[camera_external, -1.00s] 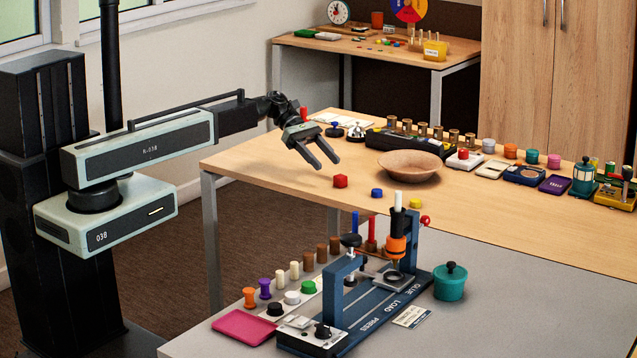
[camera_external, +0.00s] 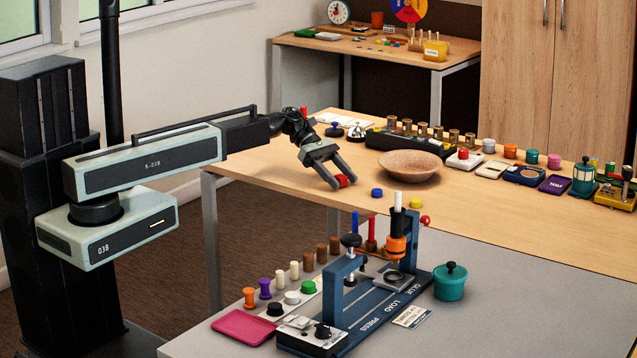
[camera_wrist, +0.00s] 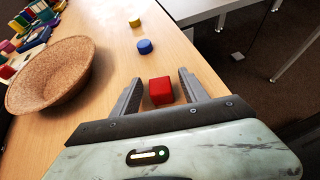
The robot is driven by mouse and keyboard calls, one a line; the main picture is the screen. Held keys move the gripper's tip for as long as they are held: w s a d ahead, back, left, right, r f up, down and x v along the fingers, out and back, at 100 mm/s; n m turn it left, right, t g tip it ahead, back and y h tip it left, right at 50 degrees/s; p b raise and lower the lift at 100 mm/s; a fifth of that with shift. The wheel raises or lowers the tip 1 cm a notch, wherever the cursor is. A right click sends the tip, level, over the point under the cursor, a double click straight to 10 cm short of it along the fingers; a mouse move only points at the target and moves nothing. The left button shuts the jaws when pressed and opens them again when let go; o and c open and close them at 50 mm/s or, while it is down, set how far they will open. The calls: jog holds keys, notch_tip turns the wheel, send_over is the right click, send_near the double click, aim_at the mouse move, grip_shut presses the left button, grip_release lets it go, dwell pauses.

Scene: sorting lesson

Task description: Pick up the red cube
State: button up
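The red cube (camera_external: 342,181) lies on the wooden table near its front edge. In the wrist view the red cube (camera_wrist: 161,91) sits between the two fingers of my gripper (camera_wrist: 160,88). My gripper is open, with a gap between the cube and each finger. In the external view my gripper (camera_external: 342,182) points down at the cube, and its fingers partly cover it.
A blue piece (camera_external: 377,193) and a yellow piece (camera_external: 415,203) lie to the right of the cube. A brown bowl (camera_external: 410,168) stands behind them. A blue press (camera_external: 365,290) stands on the grey table in front. A row of sorting toys lines the back.

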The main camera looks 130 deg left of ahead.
aim_at(340, 176)
grip_shut()
notch_tip(340, 176, up, 10)
jog(key=p, duration=1)
jog(key=shift+r, duration=0.2)
jog(key=shift+f, duration=0.2)
